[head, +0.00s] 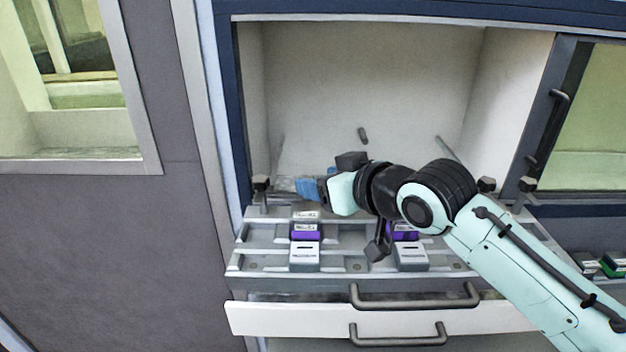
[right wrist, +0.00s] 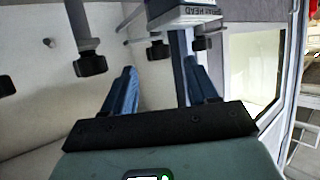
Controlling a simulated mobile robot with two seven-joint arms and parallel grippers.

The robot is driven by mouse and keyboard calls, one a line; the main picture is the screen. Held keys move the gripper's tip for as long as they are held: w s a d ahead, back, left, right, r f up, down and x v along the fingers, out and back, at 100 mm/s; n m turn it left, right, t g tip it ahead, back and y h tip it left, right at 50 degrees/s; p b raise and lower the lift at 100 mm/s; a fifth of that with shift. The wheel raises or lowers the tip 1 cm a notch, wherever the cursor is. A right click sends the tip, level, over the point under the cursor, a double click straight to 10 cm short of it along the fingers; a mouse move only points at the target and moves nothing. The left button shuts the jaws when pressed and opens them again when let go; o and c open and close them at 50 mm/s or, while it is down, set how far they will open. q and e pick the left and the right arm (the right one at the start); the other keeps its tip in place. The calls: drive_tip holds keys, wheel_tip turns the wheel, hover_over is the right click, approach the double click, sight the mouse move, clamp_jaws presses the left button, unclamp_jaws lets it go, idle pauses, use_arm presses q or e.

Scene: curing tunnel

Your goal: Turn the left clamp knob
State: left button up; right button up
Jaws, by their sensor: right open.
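The left clamp knob (head: 262,183) is a small black knob on a short post at the left end of the tray (head: 270,262), at the opening of the white chamber. My right gripper (head: 300,188) reaches in from the right and points left, with its blue fingers a short way right of the knob and apart from it. In the right wrist view the blue fingers (right wrist: 160,75) are spread and hold nothing. A black knob (right wrist: 157,49) shows beyond them, roughly between their tips; I cannot tell which knob it is. My left gripper is not in view.
Another black knob (head: 487,184) stands at the tray's right, partly behind my arm. White blocks (head: 304,256) and purple-marked pieces (head: 305,232) sit on the tray under the arm. Drawer handles (head: 414,296) stick out below. A cabinet door (head: 592,120) stands at the right.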

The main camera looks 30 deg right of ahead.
drive_tip(key=v, duration=0.9)
drive_tip(key=shift+s, duration=0.25)
